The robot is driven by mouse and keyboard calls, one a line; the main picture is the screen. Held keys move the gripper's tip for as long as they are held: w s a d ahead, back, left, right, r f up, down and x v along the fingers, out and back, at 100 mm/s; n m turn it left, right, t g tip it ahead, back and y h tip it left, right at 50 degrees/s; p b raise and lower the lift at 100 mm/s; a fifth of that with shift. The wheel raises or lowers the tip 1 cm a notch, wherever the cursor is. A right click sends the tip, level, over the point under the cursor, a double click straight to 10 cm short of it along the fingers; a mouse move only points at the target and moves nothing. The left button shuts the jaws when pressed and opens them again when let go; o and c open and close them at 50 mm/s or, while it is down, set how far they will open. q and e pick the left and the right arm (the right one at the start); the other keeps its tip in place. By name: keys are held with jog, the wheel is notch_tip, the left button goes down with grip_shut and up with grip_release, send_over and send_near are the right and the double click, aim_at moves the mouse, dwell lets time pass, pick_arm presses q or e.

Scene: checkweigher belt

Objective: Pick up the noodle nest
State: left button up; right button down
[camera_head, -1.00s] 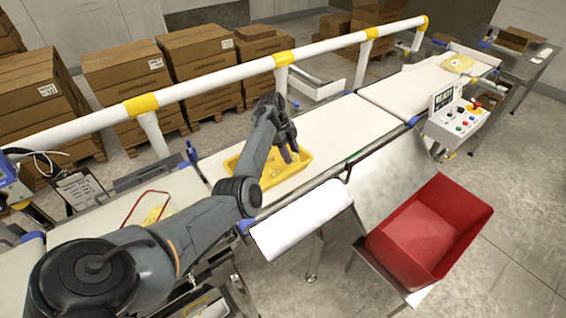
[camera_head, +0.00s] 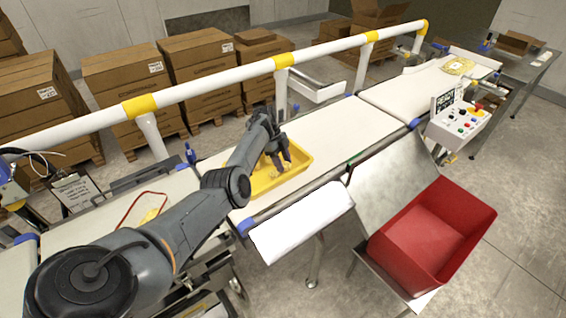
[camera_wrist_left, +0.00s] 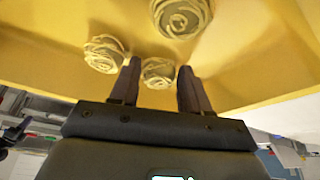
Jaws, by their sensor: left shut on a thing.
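Three pale, coiled noodle nests show in the left wrist view inside a yellow tray (camera_head: 303,163). One noodle nest (camera_wrist_left: 158,73) sits between the fingers of my left gripper (camera_wrist_left: 160,66), which is shut on it. A second nest (camera_wrist_left: 103,54) lies to the left of the fingers, and a third (camera_wrist_left: 181,16) lies at the top edge of the view. In the head view my left gripper (camera_head: 282,161) reaches down into the tray, and its hand and arm hide part of the tray. My right gripper is not in view.
The tray stands on a white belt (camera_head: 345,130). A white guard rail with yellow bands (camera_head: 210,90) runs behind it. A red bin (camera_head: 432,235), a sloping metal chute (camera_head: 390,175) and a control box (camera_head: 462,122) stand to the right. The belt right of the tray is clear.

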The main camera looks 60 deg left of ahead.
pick_arm(q)
jog(key=shift+f, duration=0.1)
jog(key=o, duration=0.7)
jog(key=shift+o, duration=0.2)
